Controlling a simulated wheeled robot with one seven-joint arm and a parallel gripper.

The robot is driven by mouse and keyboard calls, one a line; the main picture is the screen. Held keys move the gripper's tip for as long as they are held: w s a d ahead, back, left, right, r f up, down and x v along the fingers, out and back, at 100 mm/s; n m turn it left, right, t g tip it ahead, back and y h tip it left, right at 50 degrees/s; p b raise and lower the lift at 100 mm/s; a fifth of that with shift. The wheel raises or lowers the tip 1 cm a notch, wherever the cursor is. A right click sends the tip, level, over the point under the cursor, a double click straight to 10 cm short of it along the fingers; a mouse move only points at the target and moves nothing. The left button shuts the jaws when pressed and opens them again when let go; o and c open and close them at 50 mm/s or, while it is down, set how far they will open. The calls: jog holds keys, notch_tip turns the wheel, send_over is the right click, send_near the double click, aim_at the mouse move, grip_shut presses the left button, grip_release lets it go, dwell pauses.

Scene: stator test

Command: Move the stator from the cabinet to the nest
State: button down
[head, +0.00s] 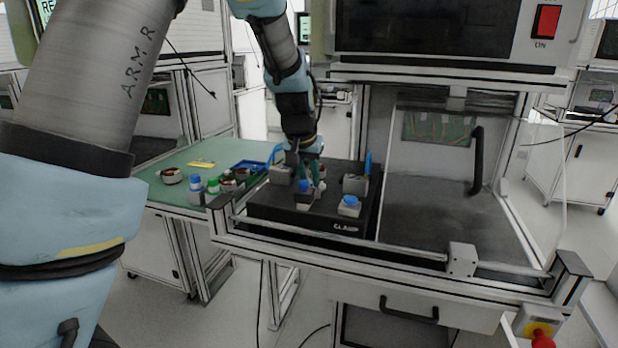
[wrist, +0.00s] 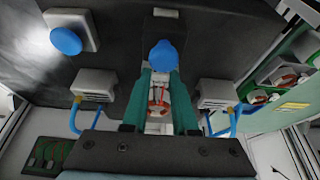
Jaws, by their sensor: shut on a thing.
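My gripper (head: 311,184) is low over the black fixture labelled CLAMP, its teal fingers pointing down. In the wrist view my gripper (wrist: 161,80) is shut on the stator (wrist: 157,98), a small ring with white, red and copper parts between the two fingers. The fingers largely hide the stator in the head view. The nest itself is not clearly visible; the black fixture (head: 275,218) is below the gripper. I cannot tell whether the stator touches it.
Blue-topped buttons (head: 349,203) stand at the fixture's front. The dark bay (head: 440,230) at right is clear.

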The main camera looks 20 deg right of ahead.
jog(key=shift+s+a+f, duration=0.1)
jog(key=shift+f, duration=0.3)
jog(key=shift+s+a+f+b, duration=0.15)
jog(key=shift+s+f+b, duration=0.05)
jog(key=shift+f+b, duration=0.3)
jog(key=c, duration=0.8)
grip_release()
jog(key=shift+f, duration=0.1)
jog(key=shift+c, duration=0.2)
jog(key=shift+o, duration=1.2)
jog(key=shift+r, duration=0.35)
jog(key=v, duration=0.4)
jog(key=b+v, duration=0.1)
jog(key=v, duration=0.6)
jog(key=shift+w+d+r+b, duration=0.25)
jog(key=shift+r+b, duration=0.1)
jog(key=shift+r, duration=0.15)
